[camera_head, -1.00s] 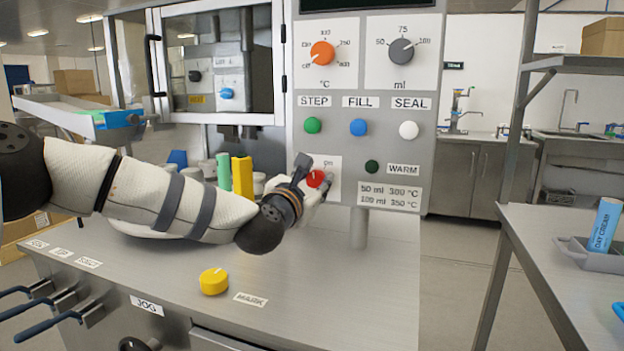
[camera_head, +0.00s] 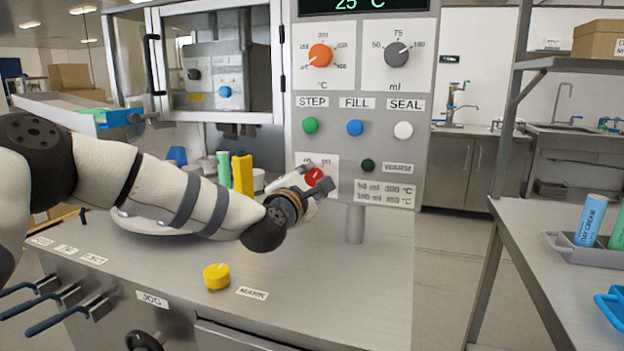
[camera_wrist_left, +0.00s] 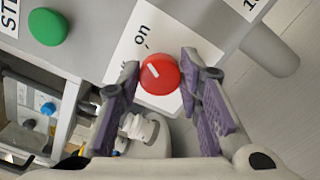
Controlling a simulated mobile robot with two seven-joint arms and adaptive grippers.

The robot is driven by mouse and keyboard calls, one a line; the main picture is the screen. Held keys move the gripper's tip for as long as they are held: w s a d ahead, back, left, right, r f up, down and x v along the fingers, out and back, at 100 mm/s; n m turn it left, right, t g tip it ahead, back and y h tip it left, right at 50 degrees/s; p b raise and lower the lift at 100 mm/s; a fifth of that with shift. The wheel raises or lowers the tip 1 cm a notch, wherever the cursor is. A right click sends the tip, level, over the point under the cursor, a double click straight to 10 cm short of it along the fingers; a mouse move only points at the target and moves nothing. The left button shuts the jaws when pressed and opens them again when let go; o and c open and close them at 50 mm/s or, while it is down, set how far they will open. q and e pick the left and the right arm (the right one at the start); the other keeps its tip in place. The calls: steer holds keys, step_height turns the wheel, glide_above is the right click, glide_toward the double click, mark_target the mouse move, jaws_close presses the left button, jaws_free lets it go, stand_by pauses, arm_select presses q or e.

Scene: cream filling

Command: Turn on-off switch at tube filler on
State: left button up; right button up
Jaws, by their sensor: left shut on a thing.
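The red round on-off switch (camera_head: 314,175) sits on a white plate on the front panel of the tube filler (camera_head: 417,150). My left gripper (camera_head: 318,187) is at the switch and shut on it. In the left wrist view the red knob (camera_wrist_left: 159,74) lies between the tips of the two purple-padded fingers (camera_wrist_left: 161,88). Its white line is visible, with the word "on" beside the knob. The black display (camera_head: 360,4) at the panel top reads 25 °C in green. My right gripper is not in view.
Green, blue and white buttons (camera_head: 355,128) sit above the switch, and a dark green lamp (camera_head: 368,165) is right of it. A yellow knob (camera_head: 216,277) is on the steel worktop (camera_head: 330,290). Green and yellow tubes (camera_head: 242,175) stand behind my left arm.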

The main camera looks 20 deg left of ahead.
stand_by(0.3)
arm_select(q)
steer(key=o, duration=1.1)
steer(key=shift+a, duration=0.1)
steer(key=s, duration=1.2)
steer(key=shift+a, duration=0.15)
steer(key=shift+f, duration=0.1)
